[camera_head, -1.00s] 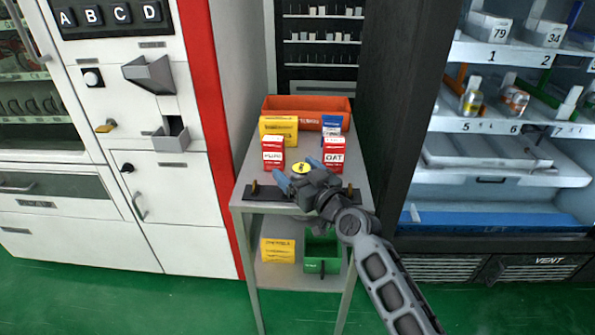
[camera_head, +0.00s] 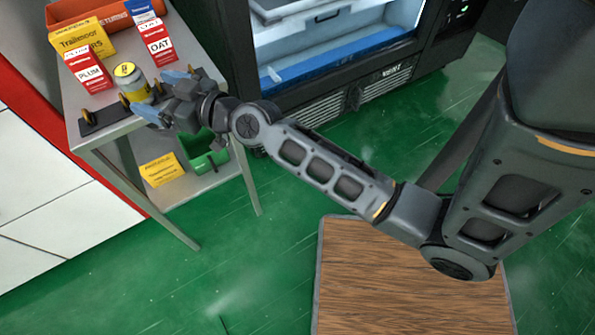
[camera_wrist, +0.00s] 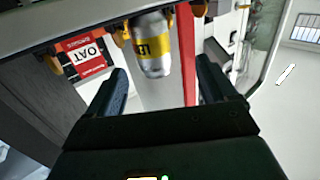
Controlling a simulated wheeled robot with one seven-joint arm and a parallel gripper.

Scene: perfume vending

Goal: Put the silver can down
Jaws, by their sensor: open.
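The silver can (camera_head: 131,84), with a yellow band and yellow top, stands upright on the top of a grey stand (camera_head: 189,61), near its front edge. In the wrist view the can (camera_wrist: 152,45) appears upside down, beyond the gap between the fingertips. My gripper (camera_head: 163,95) is open, with blue-grey fingers, just in front of the can. In the wrist view my gripper (camera_wrist: 162,80) has nothing between its fingers, and the can looks clear of both.
A dark strip with yellow pegs (camera_head: 104,116) lies beside the can. Red-and-white PLUM (camera_head: 88,70) and OAT (camera_head: 158,44) boxes, a yellow box (camera_head: 80,40) and an orange bin (camera_head: 92,14) stand behind. A green bin (camera_head: 205,155) sits on the lower shelf.

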